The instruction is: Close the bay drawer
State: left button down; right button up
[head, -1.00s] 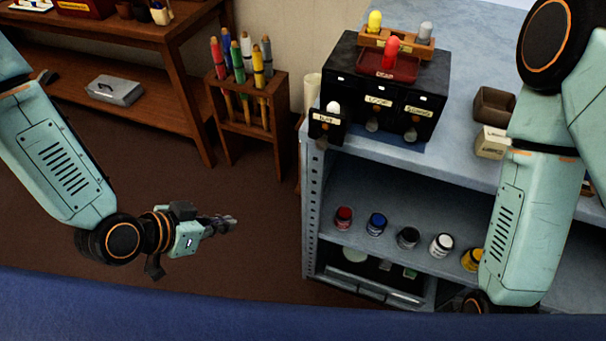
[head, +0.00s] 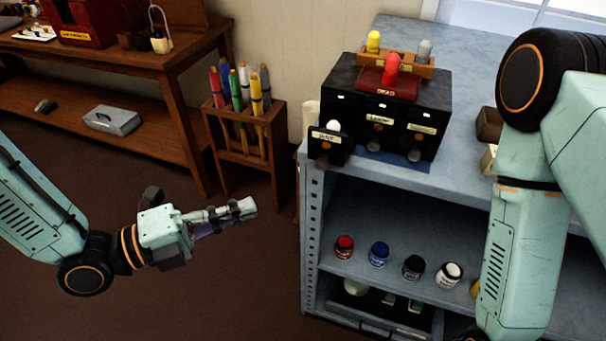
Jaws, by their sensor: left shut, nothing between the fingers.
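The black drawer cabinet (head: 385,95) stands on the grey-blue shelf unit's top. Its left drawer (head: 327,145) sticks out toward me, with a pale label too small to read surely and a white rounded thing at its top. A round pull hangs below the label. The other two front drawers look flush. My left gripper (head: 248,208) is shut and empty, in the air left of the shelf unit, lower than the drawer and well apart from it. My right arm reaches down at the right; its gripper is out of view.
A red tray and a wooden rack (head: 408,63) with coloured pegs sit on the cabinet. Several jars (head: 379,253) stand on the shelf below. A wooden holder (head: 247,135) with coloured tubes stands left of the drawer. Open space lies between my left gripper and the shelf unit.

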aim_at(320, 141)
pick_arm(q)
jog(key=x, duration=0.4)
jog(key=w+x, duration=0.1)
jog(key=x, duration=0.3)
jog(key=w+a+x, duration=0.1)
jog(key=x, duration=0.3)
jog(key=shift+w+b, duration=0.3)
jog(key=shift+b, duration=0.1)
pick_arm(e)
jog(key=shift+f, duration=0.5)
pick_arm(q)
jog(key=w+d+b, duration=0.1)
jog(key=w, duration=0.1)
jog(key=w+d+b, duration=0.1)
jog(key=w, duration=0.2)
jog(key=w+d+b, duration=0.1)
jog(key=w, duration=0.1)
jog(key=shift+w+f, duration=0.1)
jog(key=shift+w, duration=0.6)
jog(key=shift+a+r, duration=0.2)
jog(key=shift+w, duration=0.1)
pick_arm(e)
jog(key=f, duration=0.1)
jog(key=d+f, duration=0.1)
jog(key=s+f, duration=0.1)
jog(key=shift+d, duration=0.25)
